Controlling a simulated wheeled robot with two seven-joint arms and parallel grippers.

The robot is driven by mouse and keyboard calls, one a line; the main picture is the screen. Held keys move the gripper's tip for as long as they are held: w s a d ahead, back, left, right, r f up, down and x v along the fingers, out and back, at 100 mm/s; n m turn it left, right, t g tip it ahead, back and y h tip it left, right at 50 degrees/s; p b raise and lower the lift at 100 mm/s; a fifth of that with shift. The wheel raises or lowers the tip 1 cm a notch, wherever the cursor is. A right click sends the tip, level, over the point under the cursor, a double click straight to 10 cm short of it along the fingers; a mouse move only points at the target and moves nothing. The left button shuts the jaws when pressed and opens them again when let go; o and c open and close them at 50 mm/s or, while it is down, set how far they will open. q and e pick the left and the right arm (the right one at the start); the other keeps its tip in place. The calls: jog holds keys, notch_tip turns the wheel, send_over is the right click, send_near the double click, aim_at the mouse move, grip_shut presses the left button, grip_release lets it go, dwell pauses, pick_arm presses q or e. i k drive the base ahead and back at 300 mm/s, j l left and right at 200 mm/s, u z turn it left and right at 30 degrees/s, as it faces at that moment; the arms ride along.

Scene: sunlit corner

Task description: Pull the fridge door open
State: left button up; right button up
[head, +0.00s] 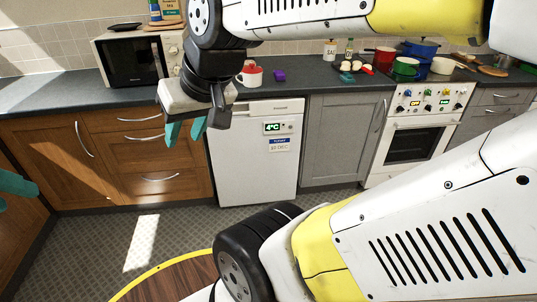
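The white fridge (250,165) stands under the counter in the middle of the head view. Its door looks shut, with a green 4°C display (278,128) and a paper label below it. A white strip runs along its top; I cannot make out a handle clearly. My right gripper (185,133), with teal fingers, points down in front of the wooden drawers, just left of the fridge's upper left corner. Its fingers are apart with nothing between them. My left gripper (12,190) shows only as teal fingertip parts at the left edge; the rest is out of view.
Wooden drawers (150,160) stand left of the fridge, a grey cupboard (340,140) and a white oven (415,135) right of it. A microwave (135,62), a red and white mug (251,75) and pots sit on the counter. Tiled floor before the fridge is clear.

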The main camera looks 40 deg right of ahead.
aim_at(254, 160)
jog(key=z, duration=1.2)
jog(key=i+l+u, duration=0.1)
jog(key=i+u, duration=0.2)
jog(key=i, duration=0.75)
